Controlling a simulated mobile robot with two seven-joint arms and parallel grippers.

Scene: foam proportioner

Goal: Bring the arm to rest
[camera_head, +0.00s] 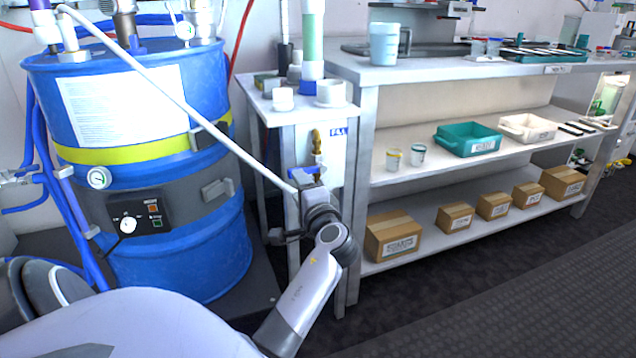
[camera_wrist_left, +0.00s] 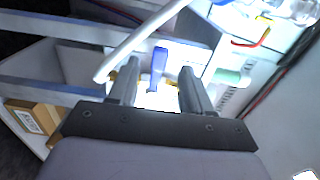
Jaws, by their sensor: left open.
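My left gripper (camera_head: 305,182) is in front of the small white stand beside the blue drum, just below a brass fitting (camera_head: 317,142) on the stand's front. In the left wrist view its two fingers are apart, and a blue handle (camera_wrist_left: 158,66) shows between them, with a bright surface behind. I cannot tell whether the fingers touch the handle. A white hose (camera_head: 170,88) runs from the drum top down to beside the gripper. It also crosses the left wrist view (camera_wrist_left: 135,45), beside the left finger. My left arm reaches up from the bottom. My right gripper is not in view.
The blue drum (camera_head: 205,255) with a control box stands at left. A metal shelf bench (camera_head: 455,72) stands at right, with a teal tray (camera_head: 468,139), a white tray and several cardboard boxes (camera_head: 393,236). The dark floor (camera_head: 480,290) in front is clear.

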